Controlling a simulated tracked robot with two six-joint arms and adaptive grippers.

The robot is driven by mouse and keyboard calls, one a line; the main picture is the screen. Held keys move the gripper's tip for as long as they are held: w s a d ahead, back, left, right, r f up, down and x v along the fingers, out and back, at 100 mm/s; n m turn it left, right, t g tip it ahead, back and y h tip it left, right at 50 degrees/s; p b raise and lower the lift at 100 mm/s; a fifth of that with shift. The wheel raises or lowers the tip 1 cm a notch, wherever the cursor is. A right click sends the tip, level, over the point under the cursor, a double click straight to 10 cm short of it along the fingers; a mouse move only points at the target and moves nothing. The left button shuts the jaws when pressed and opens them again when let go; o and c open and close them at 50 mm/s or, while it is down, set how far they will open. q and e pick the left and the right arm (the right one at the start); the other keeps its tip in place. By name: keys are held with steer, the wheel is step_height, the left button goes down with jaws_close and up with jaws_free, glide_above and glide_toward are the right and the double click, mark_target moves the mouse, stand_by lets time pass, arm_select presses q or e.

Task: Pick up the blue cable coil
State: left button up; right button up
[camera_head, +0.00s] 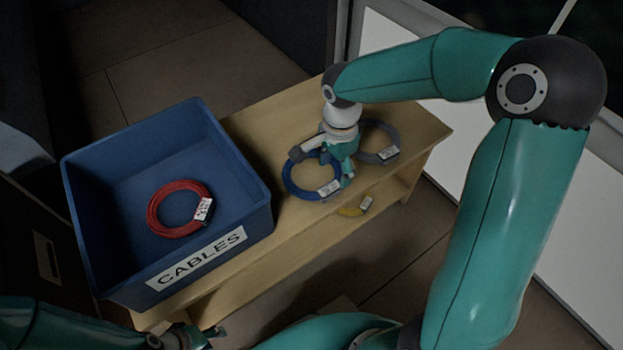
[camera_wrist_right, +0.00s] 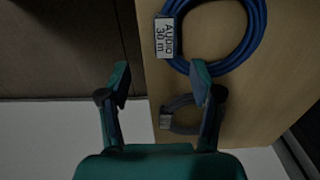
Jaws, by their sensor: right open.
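The blue cable coil (camera_head: 289,184) lies on the wooden bench with a white label at its lower right. My right gripper (camera_head: 322,168) is open above the coil, its fingers partly hiding the coil's upper right side. In the right wrist view the blue coil (camera_wrist_right: 256,38) is at the top right, with its label "AUDIO 30 m" on its left side. The open right gripper (camera_wrist_right: 160,72) has nothing between its fingers there; one finger overlaps the coil's lower edge. My left gripper (camera_head: 197,336) shows only in part at the bottom left, too dark to read.
A grey coil (camera_head: 396,137) lies on the bench right of the blue one; part shows in the wrist view (camera_wrist_right: 182,128). A blue "CABLES" crate (camera_head: 250,212) holds a red coil (camera_head: 155,218) at left.

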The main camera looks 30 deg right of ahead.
mark_target(329, 188)
step_height(329, 188, down, 4)
steer(key=shift+r+b, duration=0.15)
steer(key=shift+b, duration=0.25)
steer(key=f, duration=0.1)
steer(key=f+b, duration=0.1)
steer(key=f, duration=0.1)
steer(key=f+b, duration=0.1)
steer(key=f, duration=0.1)
steer(key=shift+w+a, duration=0.3)
steer(key=shift+w, duration=0.05)
jaws_close()
